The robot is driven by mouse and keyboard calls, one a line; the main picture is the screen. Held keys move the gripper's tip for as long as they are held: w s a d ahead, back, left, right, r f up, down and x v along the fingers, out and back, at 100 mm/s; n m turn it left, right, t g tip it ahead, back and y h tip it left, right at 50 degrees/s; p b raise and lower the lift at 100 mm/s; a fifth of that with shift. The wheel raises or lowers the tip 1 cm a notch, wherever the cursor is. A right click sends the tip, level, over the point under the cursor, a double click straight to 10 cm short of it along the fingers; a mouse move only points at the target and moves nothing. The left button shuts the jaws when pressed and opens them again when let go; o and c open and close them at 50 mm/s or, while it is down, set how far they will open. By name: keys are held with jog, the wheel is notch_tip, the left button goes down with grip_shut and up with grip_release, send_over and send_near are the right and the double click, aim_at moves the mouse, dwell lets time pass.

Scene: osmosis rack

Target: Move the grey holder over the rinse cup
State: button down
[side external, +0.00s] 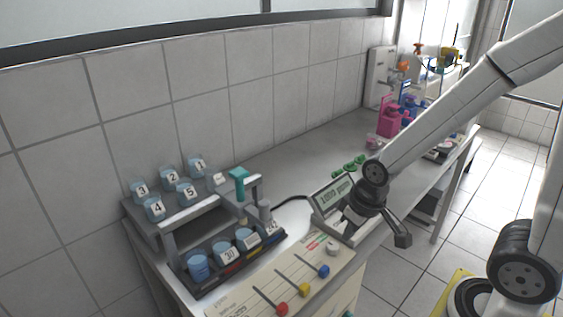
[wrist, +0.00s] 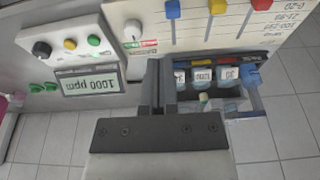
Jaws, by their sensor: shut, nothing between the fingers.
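The grey holder seems to be the grey bar (side external: 205,209) on the rack, with a teal grip (side external: 238,183) near its right end; I cannot tell where it parts from the rack frame. Front cups stand below it. The left one, a blue cup (side external: 197,269) with no readable label, may be the rinse cup; a blue cup also shows in the wrist view (wrist: 251,76). My gripper (side external: 346,222) is shut and empty beside the ppm meter, right of the rack and apart from the holder. Its fingers (wrist: 162,64) are together in the wrist view.
The ppm meter (side external: 331,194) stands close to my gripper. Several numbered cups (side external: 172,178) fill the back tier. A panel (side external: 285,285) with red, yellow and blue sliders lies in front. The bench behind the meter is mostly clear.

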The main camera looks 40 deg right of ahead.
jog(key=c, duration=0.8)
grip_release()
jog(key=shift+w, duration=0.1)
jog(key=o, duration=0.4)
jog(key=shift+w+a+r, duration=0.1)
jog(key=shift+w+r, duration=0.05)
jog(key=shift+w, duration=0.05)
jog(key=shift+n+g, duration=0.6)
jog(key=shift+n, duration=0.1)
jog(key=w+a+r, duration=0.1)
jog(key=w, duration=0.1)
jog(key=w+a+r, duration=0.1)
jog(key=w, duration=0.2)
jog(key=w+a+r, duration=0.1)
jog(key=w+r, duration=0.1)
jog(key=w, duration=0.1)
jog(key=shift+w+a+r, duration=0.1)
jog(key=shift+w+a, duration=0.05)
jog(key=shift+w, duration=0.05)
notch_tip(320, 180, up, 5)
jog(key=n+g, duration=0.1)
send_over(264, 202)
jog(key=shift+s+d+r, duration=0.2)
jog(key=shift+s+d, duration=0.05)
jog(key=shift+d, duration=0.05)
jog(key=shift+w+a+r+n, duration=0.3)
jog(key=shift+f, duration=0.1)
jog(key=shift+f, duration=3.8)
